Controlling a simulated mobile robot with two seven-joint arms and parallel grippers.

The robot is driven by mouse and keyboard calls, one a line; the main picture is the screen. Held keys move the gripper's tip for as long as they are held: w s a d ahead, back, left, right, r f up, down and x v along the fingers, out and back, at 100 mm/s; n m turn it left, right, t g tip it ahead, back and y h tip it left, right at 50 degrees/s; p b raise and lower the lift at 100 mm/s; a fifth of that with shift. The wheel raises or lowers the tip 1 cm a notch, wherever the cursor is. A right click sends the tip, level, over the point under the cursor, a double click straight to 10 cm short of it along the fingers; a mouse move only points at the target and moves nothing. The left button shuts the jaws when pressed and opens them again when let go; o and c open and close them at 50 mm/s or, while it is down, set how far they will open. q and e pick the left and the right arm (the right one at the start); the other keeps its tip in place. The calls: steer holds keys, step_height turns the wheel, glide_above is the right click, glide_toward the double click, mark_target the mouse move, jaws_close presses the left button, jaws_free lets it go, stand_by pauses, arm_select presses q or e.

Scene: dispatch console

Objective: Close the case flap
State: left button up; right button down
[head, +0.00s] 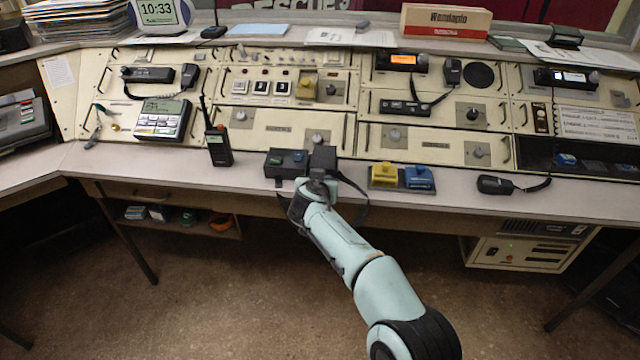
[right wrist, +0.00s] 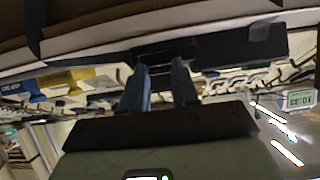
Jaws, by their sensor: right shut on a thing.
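In the right wrist view my right gripper's two fingers (right wrist: 162,85) are close together on a dark part (right wrist: 166,50) of the long dark body (right wrist: 225,50). The contact and the flap's exact angle are hard to make out. My left gripper is not in view.
A handheld radio (head: 217,146) stands left of the case. A dark tray with a yellow block (head: 384,175) and a blue block (head: 419,178) lies to the right. A corded microphone (head: 496,185) lies farther right. The console panels (head: 285,127) rise behind. The desk (head: 130,165) is clear at left.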

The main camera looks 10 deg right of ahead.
steer(key=shift+s+d+f, duration=0.1)
steer(key=shift+f, duration=0.8)
steer(key=c, duration=1)
jaws_free()
steer(key=shift+o, duration=0.8)
steer(key=shift+r, duration=0.25)
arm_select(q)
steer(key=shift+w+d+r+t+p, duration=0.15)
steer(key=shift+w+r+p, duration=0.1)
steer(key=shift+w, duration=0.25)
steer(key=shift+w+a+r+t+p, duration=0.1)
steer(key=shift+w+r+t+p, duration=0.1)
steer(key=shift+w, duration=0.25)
arm_select(e)
steer(key=v, duration=1.3)
